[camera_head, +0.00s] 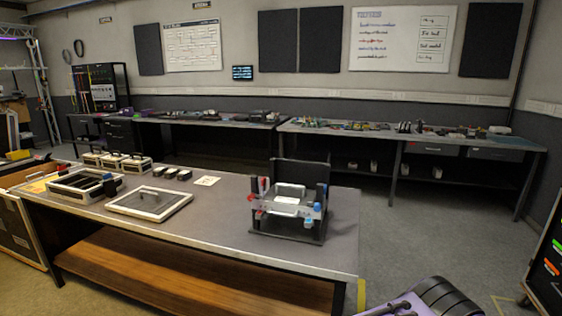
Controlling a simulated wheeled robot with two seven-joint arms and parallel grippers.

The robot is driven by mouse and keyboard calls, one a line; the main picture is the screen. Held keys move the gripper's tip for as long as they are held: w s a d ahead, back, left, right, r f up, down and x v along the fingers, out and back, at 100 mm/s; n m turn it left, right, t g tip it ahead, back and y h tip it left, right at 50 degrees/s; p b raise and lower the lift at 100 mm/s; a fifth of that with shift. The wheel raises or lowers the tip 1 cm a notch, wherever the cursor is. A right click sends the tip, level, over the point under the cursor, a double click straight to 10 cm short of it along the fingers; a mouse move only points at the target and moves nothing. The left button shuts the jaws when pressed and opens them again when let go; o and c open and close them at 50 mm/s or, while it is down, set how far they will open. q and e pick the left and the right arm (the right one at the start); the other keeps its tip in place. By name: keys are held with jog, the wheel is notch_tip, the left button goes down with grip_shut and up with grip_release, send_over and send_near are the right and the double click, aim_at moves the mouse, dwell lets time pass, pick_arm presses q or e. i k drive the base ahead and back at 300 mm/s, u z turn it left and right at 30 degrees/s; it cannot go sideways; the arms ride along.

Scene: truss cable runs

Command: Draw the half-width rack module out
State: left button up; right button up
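I cannot tell for certain which thing is the half-width rack module. On the near workbench, a pale open frame (62,190) with dark slots stands at the left. A row of small pale boxes with dark handles (133,168) stands behind it. A dark stand (287,228) with a tall back panel sits near the right end of the bench. It carries a clear plate, a white handled piece (288,198), and red and blue parts. Neither of my grippers shows in the head view.
Long cluttered benches (470,140) line the far wall. Floor is open right of the bench.

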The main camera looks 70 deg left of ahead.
aim_at(283, 199)
jog(key=u, duration=0.65)
jog(key=i, duration=1)
jog(key=u, duration=1.6)
jog(key=i, duration=0.45)
jog(key=u, duration=0.4)
